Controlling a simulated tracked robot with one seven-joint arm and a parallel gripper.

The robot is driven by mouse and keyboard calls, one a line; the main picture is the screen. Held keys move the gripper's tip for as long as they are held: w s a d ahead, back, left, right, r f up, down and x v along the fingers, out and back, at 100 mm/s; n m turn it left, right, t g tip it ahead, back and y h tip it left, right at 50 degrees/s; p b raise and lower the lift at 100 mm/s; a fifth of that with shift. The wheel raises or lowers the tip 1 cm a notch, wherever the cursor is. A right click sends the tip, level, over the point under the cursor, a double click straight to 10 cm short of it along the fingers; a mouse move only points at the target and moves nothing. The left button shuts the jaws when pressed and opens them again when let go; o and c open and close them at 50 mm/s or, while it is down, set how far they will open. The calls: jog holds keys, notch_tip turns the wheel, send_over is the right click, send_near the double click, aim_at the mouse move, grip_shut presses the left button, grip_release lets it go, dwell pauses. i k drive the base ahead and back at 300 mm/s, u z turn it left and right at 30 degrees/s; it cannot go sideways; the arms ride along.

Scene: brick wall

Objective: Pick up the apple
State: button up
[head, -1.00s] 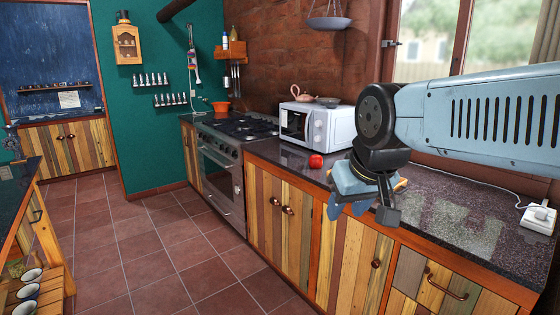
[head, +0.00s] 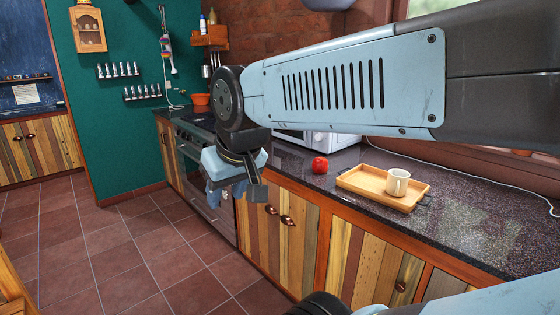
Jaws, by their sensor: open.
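The apple (head: 320,165) is red and sits on the dark speckled counter, near its front edge and in front of the microwave. My gripper (head: 226,192) is left of the apple in the picture, apart from it. It hangs at the end of my arm, in front of the oven and cabinet fronts. Its jaws are open, and no object shows between them. Nothing covers the apple from this view.
A wooden tray (head: 362,181) with a white mug (head: 397,182) stands right of the apple. The microwave (head: 347,143) is behind the apple, partly hidden by my arm. The stove (head: 200,121) is farther left. The tiled floor (head: 120,248) on the left is clear.

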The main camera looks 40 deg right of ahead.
aim_at(320, 166)
jog(key=z, duration=0.45)
jog(key=i, duration=1.2)
jog(key=z, duration=0.75)
jog(key=k, duration=0.8)
jog(key=z, duration=0.25)
jog(key=i, duration=0.8)
jog(key=u, duration=0.1)
